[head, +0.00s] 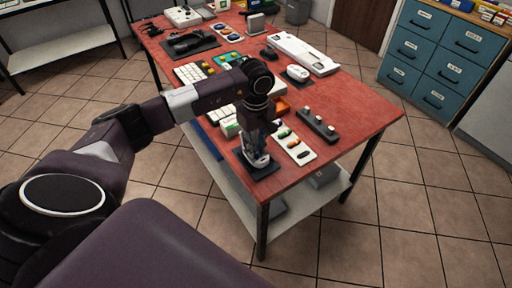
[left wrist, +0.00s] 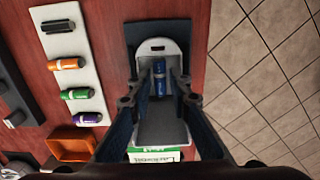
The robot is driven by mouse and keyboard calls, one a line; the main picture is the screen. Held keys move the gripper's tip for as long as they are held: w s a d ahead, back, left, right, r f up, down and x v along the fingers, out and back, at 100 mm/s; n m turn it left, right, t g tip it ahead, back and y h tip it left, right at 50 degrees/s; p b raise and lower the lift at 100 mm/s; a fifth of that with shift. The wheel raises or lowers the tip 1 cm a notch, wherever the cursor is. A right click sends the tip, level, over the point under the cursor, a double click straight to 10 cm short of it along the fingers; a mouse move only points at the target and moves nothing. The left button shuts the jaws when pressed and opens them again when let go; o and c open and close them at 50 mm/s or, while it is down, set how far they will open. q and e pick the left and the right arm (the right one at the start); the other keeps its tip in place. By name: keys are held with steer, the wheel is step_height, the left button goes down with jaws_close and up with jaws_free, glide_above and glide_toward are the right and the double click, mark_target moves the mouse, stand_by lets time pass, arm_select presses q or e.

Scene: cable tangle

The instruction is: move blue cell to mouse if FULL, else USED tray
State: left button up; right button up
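The blue cell (left wrist: 160,79) shows in the left wrist view, at the upper part of a white, rounded shell with a grey inner face, perhaps the opened mouse (left wrist: 158,47). The shell lies on a dark mat (head: 245,169) near the front corner of the red table. My left gripper (left wrist: 161,72) points down over the shell, its fingers on either side of the blue cell. I cannot tell whether the fingertips touch it. No charge reading is legible. An orange tray (left wrist: 70,145) stands nearby; its label is not readable. My right gripper is out of view.
A white strip (head: 301,155) with several coloured cells lies beside the mat. A black block with white knobs (head: 318,125) stands farther right. A green-and-white labelled item (left wrist: 155,155) is close to the shell. The table's right front area (head: 360,105) is clear.

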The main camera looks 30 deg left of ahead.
arm_select(q)
steer(key=shift+r+p, duration=0.8)
steer(key=shift+r, duration=0.95)
steer(key=shift+o, duration=0.7)
steer(key=o, duration=0.4)
steer(key=shift+r+p, duration=1.3)
steer(key=shift+r, duration=1.15)
